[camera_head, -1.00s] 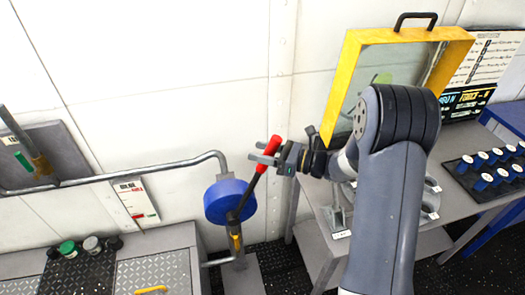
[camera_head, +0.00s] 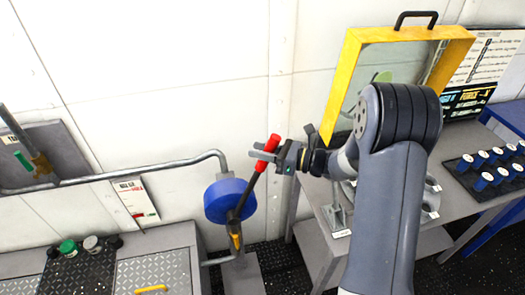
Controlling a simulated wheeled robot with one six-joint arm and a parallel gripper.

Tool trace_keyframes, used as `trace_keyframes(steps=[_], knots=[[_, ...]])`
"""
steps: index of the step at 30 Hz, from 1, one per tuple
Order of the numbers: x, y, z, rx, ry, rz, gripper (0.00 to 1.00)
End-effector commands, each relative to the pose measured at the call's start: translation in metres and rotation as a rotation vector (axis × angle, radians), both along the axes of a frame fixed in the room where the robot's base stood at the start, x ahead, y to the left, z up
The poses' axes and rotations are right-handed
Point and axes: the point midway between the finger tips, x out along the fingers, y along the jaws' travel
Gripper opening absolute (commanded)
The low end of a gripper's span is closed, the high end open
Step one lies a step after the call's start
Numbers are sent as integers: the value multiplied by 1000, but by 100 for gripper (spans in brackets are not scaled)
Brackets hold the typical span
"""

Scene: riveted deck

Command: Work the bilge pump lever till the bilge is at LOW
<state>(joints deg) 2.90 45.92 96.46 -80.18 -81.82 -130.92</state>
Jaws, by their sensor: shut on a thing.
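The bilge pump is a blue drum (camera_head: 230,201) on a grey stand beside the wall, with a pipe running left from it. Its dark lever (camera_head: 246,196) leans up to the right and ends in a red grip (camera_head: 268,153). My gripper (camera_head: 264,153) is shut on the red grip, its fingers pointing left across it. A white gauge plate (camera_head: 136,203) with red marks hangs on the wall left of the pump; its writing is too small to read.
A grey bench (camera_head: 320,215) stands right of the pump, with a yellow-framed open lid (camera_head: 345,85) and blue knobs (camera_head: 481,180) on a black panel. Grey deck boxes with a green knob (camera_head: 68,247) stand at lower left. Dark floor shows between pump and bench.

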Motion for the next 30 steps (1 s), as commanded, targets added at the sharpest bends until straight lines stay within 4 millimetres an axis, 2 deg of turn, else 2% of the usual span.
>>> trace_keyframes(steps=[5, 11, 21, 30], knots=[[-4, 15, 4, -45, -20, 3, 0], [-14, 45, 11, -142, -51, 5, 0], [-37, 122, 19, -384, -122, 9, 0], [-55, 187, 10, -600, -179, 9, 0]])
